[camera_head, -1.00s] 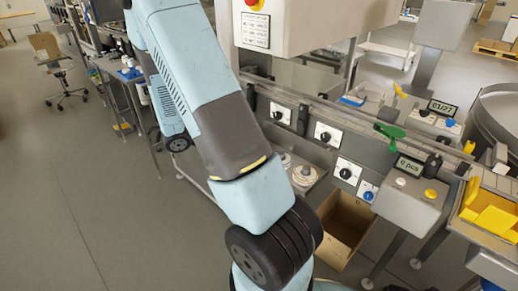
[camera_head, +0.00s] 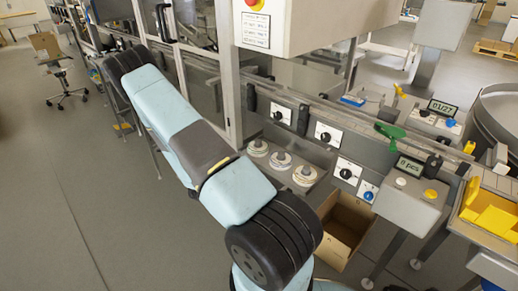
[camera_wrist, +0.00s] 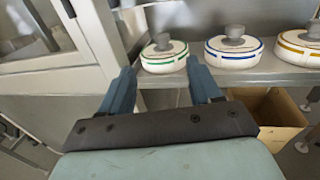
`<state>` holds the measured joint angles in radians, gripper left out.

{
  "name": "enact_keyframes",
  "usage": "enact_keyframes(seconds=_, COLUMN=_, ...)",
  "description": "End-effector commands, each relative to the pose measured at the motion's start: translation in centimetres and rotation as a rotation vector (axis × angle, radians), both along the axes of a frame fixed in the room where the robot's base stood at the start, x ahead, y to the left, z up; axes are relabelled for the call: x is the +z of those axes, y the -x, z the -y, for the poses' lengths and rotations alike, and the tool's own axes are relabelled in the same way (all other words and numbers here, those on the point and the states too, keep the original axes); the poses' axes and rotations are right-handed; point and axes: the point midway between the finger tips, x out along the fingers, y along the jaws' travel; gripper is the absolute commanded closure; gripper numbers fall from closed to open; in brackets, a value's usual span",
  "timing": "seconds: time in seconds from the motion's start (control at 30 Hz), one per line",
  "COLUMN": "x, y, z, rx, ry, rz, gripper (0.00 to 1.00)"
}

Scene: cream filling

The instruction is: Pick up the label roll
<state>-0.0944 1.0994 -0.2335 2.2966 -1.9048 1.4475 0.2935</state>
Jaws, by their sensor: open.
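Three white label rolls with grey knobs stand in a row on a grey shelf in the wrist view. One has a green stripe (camera_wrist: 164,62), the middle one a blue stripe (camera_wrist: 233,55), and the right one a yellow stripe (camera_wrist: 298,53). The rolls also show in the head view on a low shelf under the machine's dials, the middle one (camera_head: 281,163) between the other two. My gripper (camera_wrist: 160,70) is open and empty, its blue fingers apart and pointing towards the green-striped roll. I cannot make out my gripper in the head view.
An open cardboard box (camera_head: 345,222) stands on the floor below and right of the shelf; it also shows in the wrist view (camera_wrist: 268,112). A framed glass door or panel (camera_wrist: 45,35) is close on the left of my gripper.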

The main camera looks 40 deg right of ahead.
Motion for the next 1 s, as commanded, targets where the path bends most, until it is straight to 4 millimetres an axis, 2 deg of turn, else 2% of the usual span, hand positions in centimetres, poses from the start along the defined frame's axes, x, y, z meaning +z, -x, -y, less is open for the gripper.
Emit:
enact_keyframes(seconds=0.4, x=0.0, y=-1.7, z=6.5, rx=-0.005, ry=0.000, rz=0.002, gripper=0.37)
enact_keyframes(seconds=0.77, x=0.0, y=-2.2, z=8.5, rx=-0.005, ry=-0.001, rz=0.002, gripper=0.37)
enact_keyframes(seconds=1.0, x=-0.2, y=-3.1, z=11.5, rx=-0.005, ry=0.001, rz=0.003, gripper=0.37)
